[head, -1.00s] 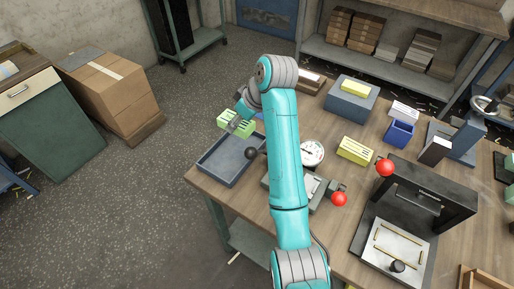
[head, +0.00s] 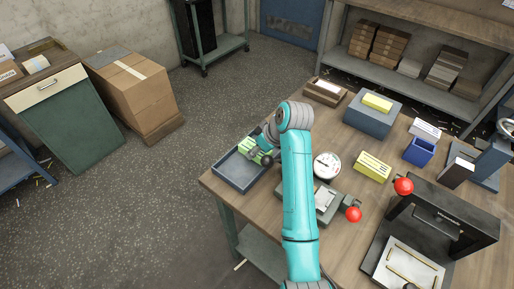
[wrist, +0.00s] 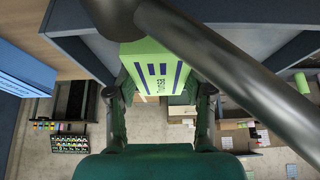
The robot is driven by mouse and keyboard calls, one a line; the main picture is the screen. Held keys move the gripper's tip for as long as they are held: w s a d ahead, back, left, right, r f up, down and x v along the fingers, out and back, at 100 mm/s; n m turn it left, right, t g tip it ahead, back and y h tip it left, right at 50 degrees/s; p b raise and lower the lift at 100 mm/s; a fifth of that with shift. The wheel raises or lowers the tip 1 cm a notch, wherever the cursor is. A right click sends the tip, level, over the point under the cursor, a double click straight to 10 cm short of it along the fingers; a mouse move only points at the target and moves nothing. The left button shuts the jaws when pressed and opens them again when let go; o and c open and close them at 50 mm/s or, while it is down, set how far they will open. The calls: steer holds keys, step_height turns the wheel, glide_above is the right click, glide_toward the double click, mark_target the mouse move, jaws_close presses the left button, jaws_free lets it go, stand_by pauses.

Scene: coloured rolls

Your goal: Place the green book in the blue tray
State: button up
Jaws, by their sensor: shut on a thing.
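The green book (head: 257,152) is held in my gripper (head: 264,148). In the head view it is low at the back right part of the shallow blue-grey tray (head: 229,171), partly covered by the gripper. I cannot tell whether it touches the tray floor. The tray lies at the table's left corner, and its visible floor is empty. In the wrist view the green book (wrist: 155,68) has dark stripes and lettering on its face, with my gripper's fingers (wrist: 160,92) on both sides of it.
A white dial gauge (head: 326,165) and a clamp-like device with a red knob (head: 353,215) stand right of the tray. A yellow box (head: 372,166), a small blue bin (head: 419,151) and a blue-grey box (head: 371,120) stand farther right. Open floor lies left of the table.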

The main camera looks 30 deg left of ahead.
steer(key=shift+f, duration=0.1)
steer(key=o, duration=1.3)
steer(key=v, duration=1.2)
